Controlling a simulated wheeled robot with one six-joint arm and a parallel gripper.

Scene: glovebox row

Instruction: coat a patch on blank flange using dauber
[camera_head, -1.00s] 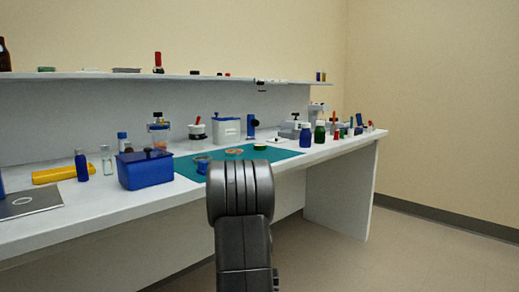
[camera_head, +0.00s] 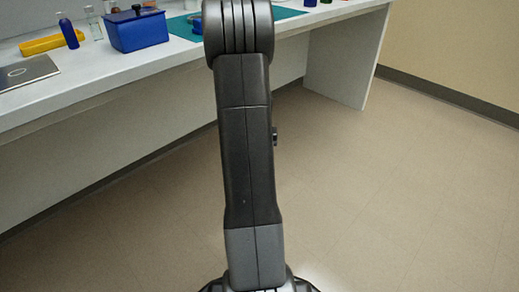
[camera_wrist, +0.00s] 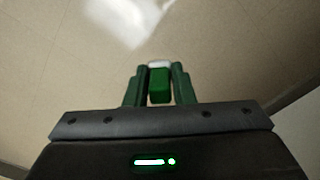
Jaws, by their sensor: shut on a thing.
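In the wrist view my gripper (camera_wrist: 160,74) is shut on a small green piece (camera_wrist: 159,88) with a white end. It looks like the dauber, but most of it is hidden between the dark green fingers. Beyond it is only pale floor, so it touches no surface that I can see. In the head view my dark arm fills the middle and my gripper does not show. I cannot make out the blank flange now; the arm and the top edge of the picture hide most of the teal mat (camera_head: 285,14).
A white bench (camera_head: 85,88) runs along the back. On it are a blue box (camera_head: 137,32), a yellow tray (camera_head: 48,43), a blue bottle (camera_head: 68,31) and a grey plate (camera_head: 25,70). Tiled floor (camera_head: 400,190) in front of the bench is clear.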

